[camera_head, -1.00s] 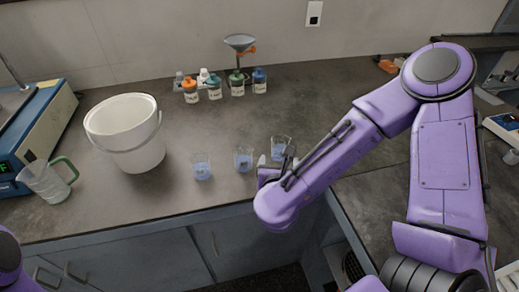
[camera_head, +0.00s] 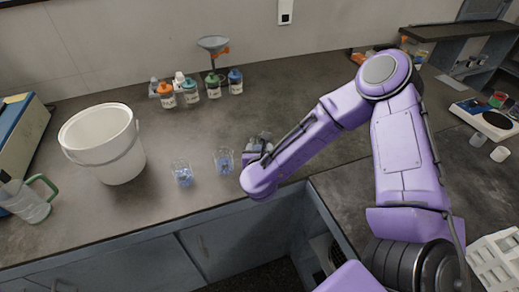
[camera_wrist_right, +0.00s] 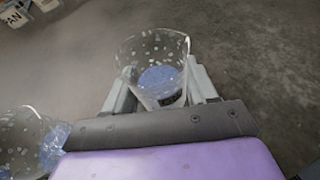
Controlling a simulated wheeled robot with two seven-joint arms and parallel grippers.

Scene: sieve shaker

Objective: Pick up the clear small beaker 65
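My right gripper (camera_head: 259,143) is at the right end of the row of small clear beakers, with its fingertips pointing away from me. In the right wrist view, a clear beaker (camera_wrist_right: 157,50) with blue contents stands between its two fingers (camera_wrist_right: 160,90). The fingers lie close along both sides, but I cannot tell whether they press on the glass. In the head view this beaker is mostly hidden by the gripper. Two similar beakers stand to its left, a nearer one (camera_head: 224,160) and a farther one (camera_head: 182,173). No number on them is readable. My left gripper is not in view.
A white bucket (camera_head: 103,145) and a green-handled jug (camera_head: 27,203) stand at the left. Small bottles (camera_head: 190,92) and a funnel (camera_head: 213,44) are at the back. A balance (camera_head: 490,121) is at the far right. The counter behind the gripper is clear.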

